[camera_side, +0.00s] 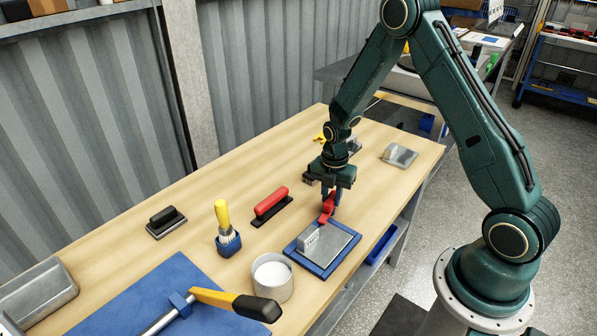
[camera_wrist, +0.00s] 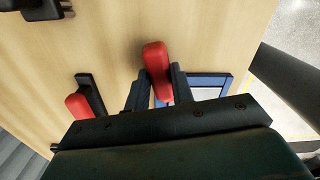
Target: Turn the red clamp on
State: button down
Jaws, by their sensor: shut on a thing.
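The red clamp (camera_side: 327,208) is a short red lever at the back edge of a blue-framed plate (camera_side: 302,264) with a grey panel. My gripper (camera_side: 331,192) points down over that edge, shut on the lever. In the wrist view the lever's rounded red end (camera_wrist: 156,58) sticks out between the two dark fingers, one on each side. Part of the blue frame (camera_wrist: 213,79) shows right of the fingers. The lever's pivot and lower part are hidden by my gripper.
A red-handled black tool (camera_side: 270,203) lies left of the clamp. A yellow-handled brush (camera_side: 222,214) in a blue holder, a white round pot (camera_side: 272,279) and a yellow-black handled tool (camera_side: 236,303) are nearer. A grey metal block (camera_side: 309,236) sits on the plate's left side.

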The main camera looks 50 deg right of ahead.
aim_at(331, 197)
jog(key=shift+n, duration=0.7)
jog(key=c, duration=1.2)
grip_release()
notch_tip(331, 197, up, 14)
